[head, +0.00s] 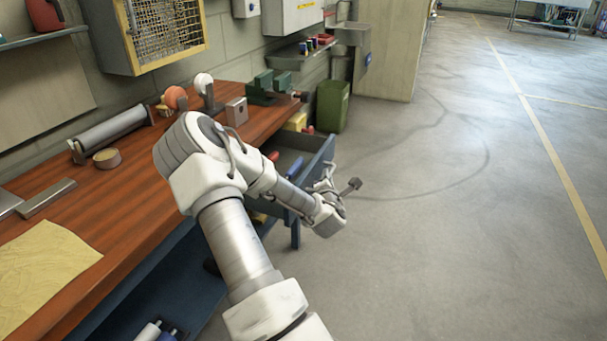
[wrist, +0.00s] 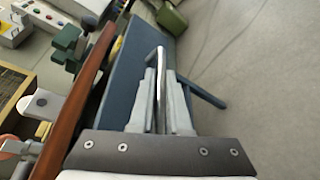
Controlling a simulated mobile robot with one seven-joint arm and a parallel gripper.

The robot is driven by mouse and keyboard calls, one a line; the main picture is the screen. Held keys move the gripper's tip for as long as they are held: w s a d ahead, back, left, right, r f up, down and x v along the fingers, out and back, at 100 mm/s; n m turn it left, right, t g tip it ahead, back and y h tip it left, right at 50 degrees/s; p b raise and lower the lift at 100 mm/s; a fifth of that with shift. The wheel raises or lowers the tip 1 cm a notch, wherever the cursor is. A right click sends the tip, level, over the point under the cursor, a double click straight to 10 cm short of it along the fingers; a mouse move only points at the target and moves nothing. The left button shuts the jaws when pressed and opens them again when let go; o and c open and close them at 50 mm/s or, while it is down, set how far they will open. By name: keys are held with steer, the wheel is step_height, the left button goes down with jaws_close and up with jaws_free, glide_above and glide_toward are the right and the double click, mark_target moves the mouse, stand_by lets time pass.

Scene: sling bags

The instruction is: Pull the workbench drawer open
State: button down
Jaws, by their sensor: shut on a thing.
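The workbench drawer (head: 318,160) is blue-grey and stands open, out from under the wooden bench top. Red and blue handled things lie inside it. In the wrist view, the drawer's blue front (wrist: 113,100) lies beneath the fingers. My gripper (head: 330,186) is at the outer side of the drawer; in the wrist view, its two pale fingers (wrist: 160,88) are shut on the shiny metal drawer handle (wrist: 160,58). My arm hides part of the drawer and of the bench's front edge in the head view.
The wooden bench top (head: 130,215) carries a green vise (head: 268,90), a metal roller (head: 112,130), a tape roll (head: 107,158) and a yellow cloth (head: 40,272). A green bin (head: 332,106) stands beyond the drawer. The floor to the right is clear.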

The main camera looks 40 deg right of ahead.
steer(key=s+d, duration=0.2)
steer(key=s, duration=0.4)
steer(key=shift+s+d+b, duration=0.2)
steer(key=shift+d+b, duration=0.15)
steer(key=c, duration=0.9)
jaws_free()
steer(key=p+v, duration=0.2)
steer(key=v, duration=0.2)
steer(key=p+v, duration=0.1)
steer(key=v, duration=0.3)
steer(key=p+v, duration=0.2)
steer(key=v, duration=0.2)
steer(key=shift+r+p, duration=0.3)
steer(key=shift+r, duration=0.1)
steer(key=shift+p, duration=0.5)
